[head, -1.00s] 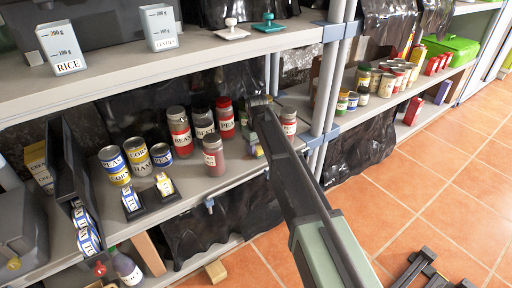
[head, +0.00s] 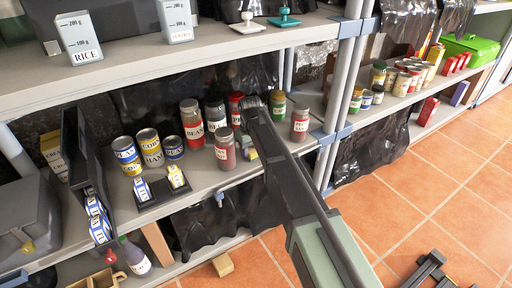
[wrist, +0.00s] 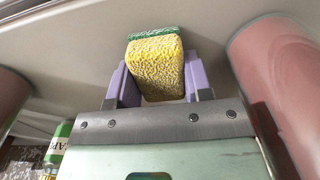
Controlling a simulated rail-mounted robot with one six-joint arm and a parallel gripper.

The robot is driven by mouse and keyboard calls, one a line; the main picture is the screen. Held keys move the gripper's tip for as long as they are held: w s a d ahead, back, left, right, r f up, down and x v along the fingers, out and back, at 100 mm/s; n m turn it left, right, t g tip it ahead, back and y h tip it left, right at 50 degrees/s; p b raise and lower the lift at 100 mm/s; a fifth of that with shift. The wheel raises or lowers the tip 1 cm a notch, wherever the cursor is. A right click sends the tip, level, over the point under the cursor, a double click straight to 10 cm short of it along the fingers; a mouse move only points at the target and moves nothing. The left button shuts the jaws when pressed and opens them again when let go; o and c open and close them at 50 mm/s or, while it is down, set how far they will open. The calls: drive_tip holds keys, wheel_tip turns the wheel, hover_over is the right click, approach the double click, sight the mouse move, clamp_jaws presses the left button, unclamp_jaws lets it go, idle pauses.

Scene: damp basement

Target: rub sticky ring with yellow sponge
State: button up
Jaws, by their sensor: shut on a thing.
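My gripper (wrist: 152,86) is shut on the yellow sponge (wrist: 157,66), which has a green scouring side. The purple fingers press on it from both sides. In the head view the sponge (head: 248,154) shows small beside my arm, low at the middle shelf, between a red-filled jar (head: 225,149) on the left and another jar (head: 300,122) on the right. In the wrist view the sponge's green side faces the grey shelf surface (wrist: 95,50); I cannot tell whether it touches. I cannot make out the sticky ring in either view.
Cans (head: 149,148) and a bean jar (head: 191,124) stand to the left on the same shelf. A green-lidded jar (head: 277,106) stands behind my arm. The upper shelf (head: 210,55) overhangs. A post (head: 335,100) rises to the right. In the wrist view, a reddish jar (wrist: 275,75) is close on the right.

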wheel_tip(320, 180, up, 6)
drive_tip(key=p, duration=0.6)
wheel_tip(320, 180, up, 3)
drive_tip(key=p, duration=0.3)
drive_tip(key=shift+r, duration=0.15)
drive_tip(key=shift+d, duration=0.1)
